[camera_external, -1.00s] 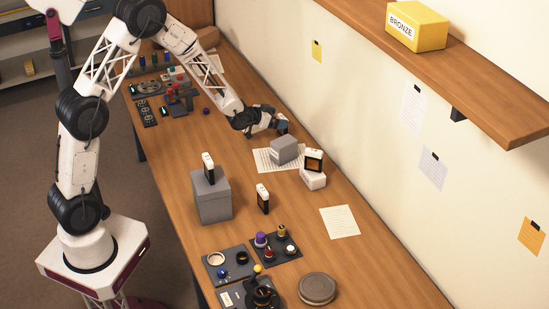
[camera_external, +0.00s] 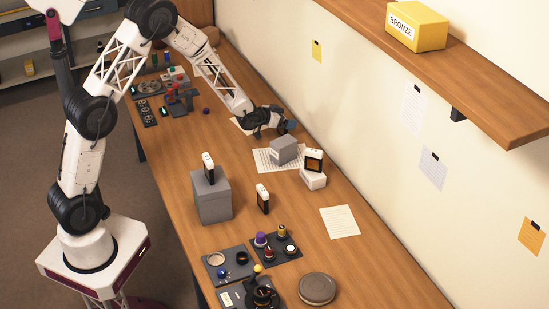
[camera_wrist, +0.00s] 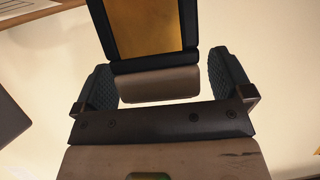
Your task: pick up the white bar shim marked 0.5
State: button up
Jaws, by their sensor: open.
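My gripper (camera_external: 289,127) is beyond the grey block, near the wall; its dark fingers stand apart in the wrist view (camera_wrist: 162,86). Between and above them there is a dark-framed piece with a gold panel (camera_wrist: 147,26) and a plain grey-brown end (camera_wrist: 158,85). I see gaps beside that end and cannot tell which object it is. Three upright white-and-dark pieces show outside: one on the tall grey block (camera_external: 208,163), one on the table (camera_external: 263,198), one with an amber panel on a white block (camera_external: 313,160). No 0.5 mark is readable, so I cannot tell which is the shim.
A grey block (camera_external: 284,150) sits on a printed sheet (camera_external: 262,158). Dark trays of small parts (camera_external: 277,249) and a round grey disc (camera_external: 317,289) are at the front. The shelf with a yellow BRONZE box (camera_external: 417,27) overhangs the right.

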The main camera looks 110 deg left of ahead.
jog(key=shift+w+a+f, duration=0.2)
jog(key=shift+w+a, duration=0.05)
dwell(0.5)
jog(key=c, duration=1)
jog(key=shift+r, duration=0.15)
jog(key=v, duration=0.5)
jog(key=w+d+v, duration=0.1)
jog(key=v, duration=0.5)
jog(key=d+f+v, duration=0.1)
jog(key=v, duration=0.4)
jog(key=shift+w+d, duration=0.15)
jog(key=shift+d, duration=0.05)
